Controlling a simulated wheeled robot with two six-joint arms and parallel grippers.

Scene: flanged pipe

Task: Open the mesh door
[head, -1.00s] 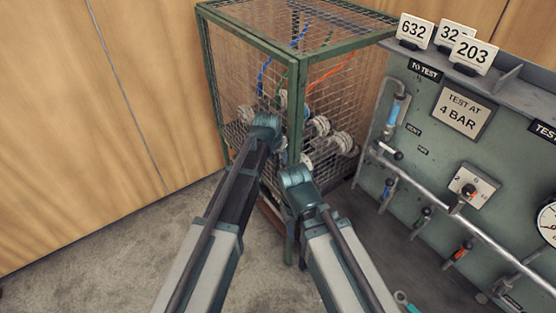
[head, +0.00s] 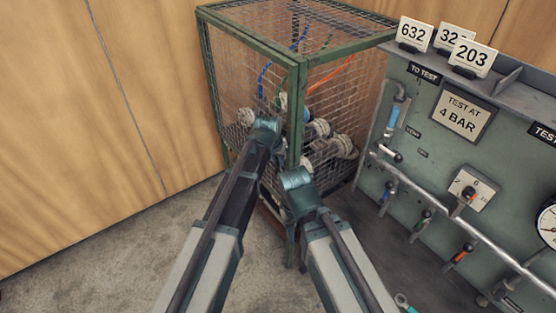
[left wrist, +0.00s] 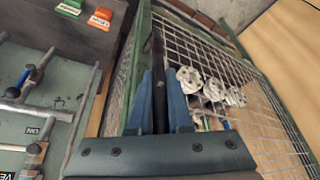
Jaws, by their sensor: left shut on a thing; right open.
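The mesh door (head: 238,75) is the green-framed wire panel on the left front face of the cage. It looks shut, with no clear gap along its frame in the head view. My left gripper (left wrist: 160,105) is shut on a dark upright bar (left wrist: 159,65), which runs between its blue fingers beside the green frame. In the head view my left gripper (head: 266,130) is at the lower part of the door, with its fingertips hidden. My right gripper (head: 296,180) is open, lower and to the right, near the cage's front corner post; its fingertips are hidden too.
White flanged pipe pieces (head: 330,140) and coloured hoses show inside the cage. A green test panel (head: 440,165) with valves, a gauge and number cards (head: 472,55) stands close on the right. A wooden wall (head: 80,110) is behind; bare floor (head: 90,255) lies left.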

